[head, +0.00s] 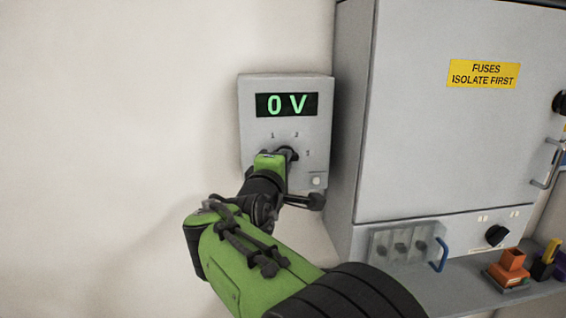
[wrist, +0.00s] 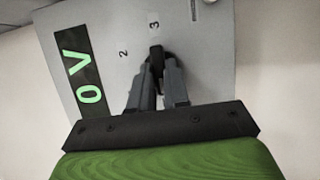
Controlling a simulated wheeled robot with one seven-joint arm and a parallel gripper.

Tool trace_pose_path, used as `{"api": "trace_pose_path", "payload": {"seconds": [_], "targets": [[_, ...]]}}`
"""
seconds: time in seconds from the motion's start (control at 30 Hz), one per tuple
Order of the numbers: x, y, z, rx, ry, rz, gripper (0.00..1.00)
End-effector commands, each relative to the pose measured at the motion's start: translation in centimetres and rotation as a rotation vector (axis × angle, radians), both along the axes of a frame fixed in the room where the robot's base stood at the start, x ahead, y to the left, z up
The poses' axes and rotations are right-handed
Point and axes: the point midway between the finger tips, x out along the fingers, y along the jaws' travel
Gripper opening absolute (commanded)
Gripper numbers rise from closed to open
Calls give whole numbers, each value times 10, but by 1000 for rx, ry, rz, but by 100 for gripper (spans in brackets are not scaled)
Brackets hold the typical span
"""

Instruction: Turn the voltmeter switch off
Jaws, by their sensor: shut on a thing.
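The voltmeter (head: 248,120) is a light grey box on the wall, and its green display (head: 287,105) reads 0 V. It also shows tilted in the wrist view (wrist: 205,60), with the numbers 2 and 3 legible. Its black rotary switch (wrist: 157,51) sits between the fingertips of my gripper (wrist: 158,70), which is shut on it. In the head view my gripper (head: 284,156) reaches the panel below the display and hides most of the switch. The fingers also hide part of the dial, so I cannot tell exactly which mark the switch points at.
A large grey cabinet (head: 420,150) stands close on the right, with a yellow fuse label (head: 484,74) and a handle (head: 547,163). Below are a clear cover (head: 402,246) with a blue handle and a shelf (head: 465,285) bearing an orange block (head: 511,265). The wall at left is bare.

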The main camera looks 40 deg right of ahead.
Motion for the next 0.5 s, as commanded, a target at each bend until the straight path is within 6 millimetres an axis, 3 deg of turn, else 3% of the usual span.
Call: {"api": "trace_pose_path", "payload": {"seconds": [0.17,0.2,0.37,0.5], "targets": [[0,0,-2,1,7,0,0],[0,0,-2,1,7,0,17],[0,0,-1,1,4,0,42],[0,0,-1,1,3,0,42]]}}
